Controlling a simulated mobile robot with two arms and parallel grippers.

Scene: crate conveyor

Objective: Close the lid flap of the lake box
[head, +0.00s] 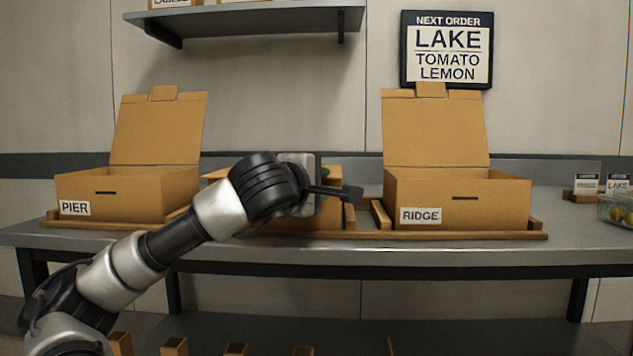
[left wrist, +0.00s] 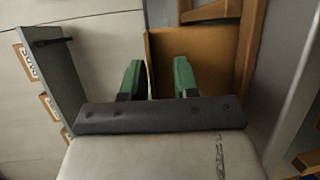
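A cardboard box (head: 333,212) stands in the middle of the counter, between the boxes labelled PIER and RIDGE. It is the likely lake box, but its label is hidden behind my left arm. No lid stands upright above it; its flap's exact angle is hidden. My left gripper (head: 340,190) is in front of this box, across its upper right part. In the left wrist view the green fingers of the left gripper (left wrist: 159,78) are apart with nothing held between them. A brown cardboard panel (left wrist: 208,62) lies beyond them; I cannot tell whether they touch it. My right gripper is out of view.
The PIER box (head: 140,200) and RIDGE box (head: 460,188) stand with lids raised on either side. Wooden rails (head: 440,236) edge the boxes. A shelf (head: 255,19) hangs above, and an order sign (head: 447,50) reads LAKE, TOMATO, LEMON. A clear fruit container (head: 616,210) is at far right.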

